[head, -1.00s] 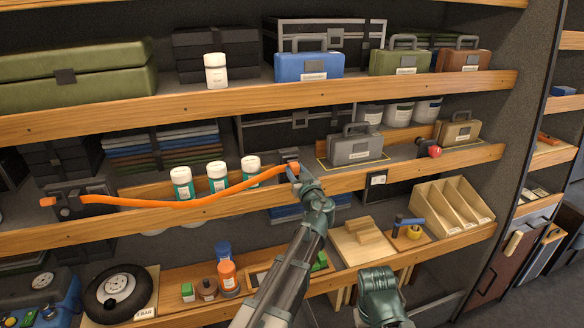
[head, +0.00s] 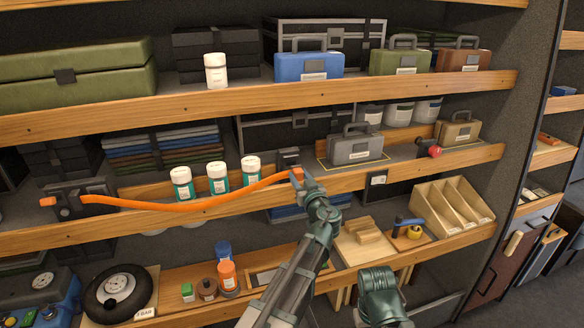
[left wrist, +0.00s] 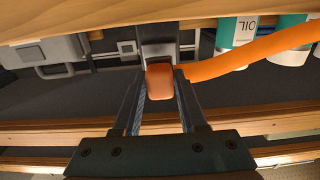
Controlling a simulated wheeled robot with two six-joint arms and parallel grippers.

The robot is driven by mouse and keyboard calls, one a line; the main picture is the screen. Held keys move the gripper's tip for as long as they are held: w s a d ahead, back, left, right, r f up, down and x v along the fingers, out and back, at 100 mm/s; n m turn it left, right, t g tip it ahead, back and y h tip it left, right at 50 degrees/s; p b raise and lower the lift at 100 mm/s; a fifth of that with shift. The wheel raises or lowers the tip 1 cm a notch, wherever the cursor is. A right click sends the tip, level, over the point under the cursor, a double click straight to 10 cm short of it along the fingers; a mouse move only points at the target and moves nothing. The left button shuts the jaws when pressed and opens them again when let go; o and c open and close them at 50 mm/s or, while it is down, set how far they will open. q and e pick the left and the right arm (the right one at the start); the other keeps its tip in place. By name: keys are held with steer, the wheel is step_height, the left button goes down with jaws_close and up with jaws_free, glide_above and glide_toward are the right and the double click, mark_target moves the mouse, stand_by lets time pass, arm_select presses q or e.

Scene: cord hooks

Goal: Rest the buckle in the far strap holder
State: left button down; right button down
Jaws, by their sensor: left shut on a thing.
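The orange strap (head: 205,205) runs from the near strap holder (head: 70,200) at the left, sagging a little, to its orange buckle (head: 297,173). My left gripper (head: 300,178) is shut on the buckle, just below and in front of the dark far strap holder (head: 288,158) on the middle shelf. In the left wrist view the buckle (left wrist: 160,80) sits between the two fingers, and the far strap holder (left wrist: 158,40) is straight beyond it. I cannot tell whether buckle and holder touch. My right gripper is not in view.
Several white bottles with green labels (head: 218,178) stand behind the strap. A grey case (head: 354,147) stands just right of the far holder. A wooden shelf edge (head: 400,165) runs below the holder. A red knob (head: 434,151) is farther right.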

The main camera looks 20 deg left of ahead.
arm_select(q)
steer(key=shift+s+d, duration=0.35)
steer(key=shift+s, duration=0.2)
steer(key=shift+f, duration=0.1)
step_height(320, 180, down, 3)
steer(key=b, duration=0.3)
steer(key=shift+f, duration=0.2)
